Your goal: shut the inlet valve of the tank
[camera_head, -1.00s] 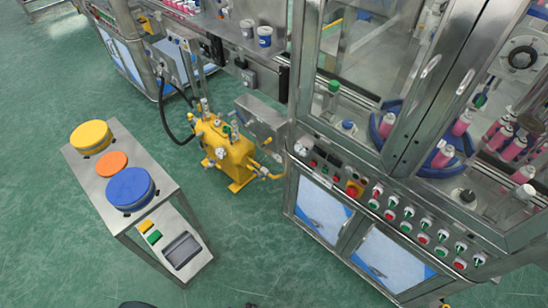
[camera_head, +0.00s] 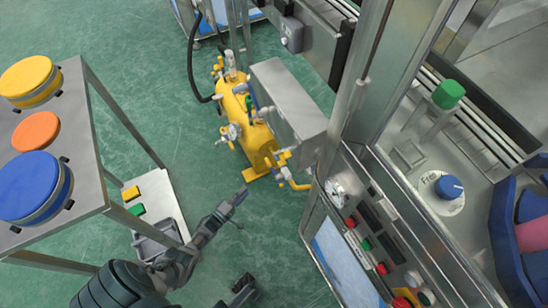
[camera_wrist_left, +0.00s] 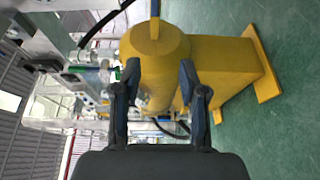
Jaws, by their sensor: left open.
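The yellow tank (camera_head: 258,143) stands on the floor in the middle of the head view. Several valves and fittings sit on it: a green-handled one (camera_head: 250,100) on top and a pale metal one (camera_head: 231,132) on its near left side. I cannot tell which is the inlet valve. My left gripper (camera_head: 238,208) is open, in front of and below the tank in the picture, apart from it. In the left wrist view, the tank (camera_wrist_left: 158,48) shows beyond and between the open, empty fingers (camera_wrist_left: 158,72). A dark part at the bottom edge (camera_head: 243,290) may be my right gripper.
A metal stand (camera_head: 90,190) with yellow, orange and blue round pads is at left, close to my left arm. A grey metal box (camera_head: 290,100) is right of the tank. The machine cabinet with buttons (camera_head: 350,225) fills the right. Green floor is free between.

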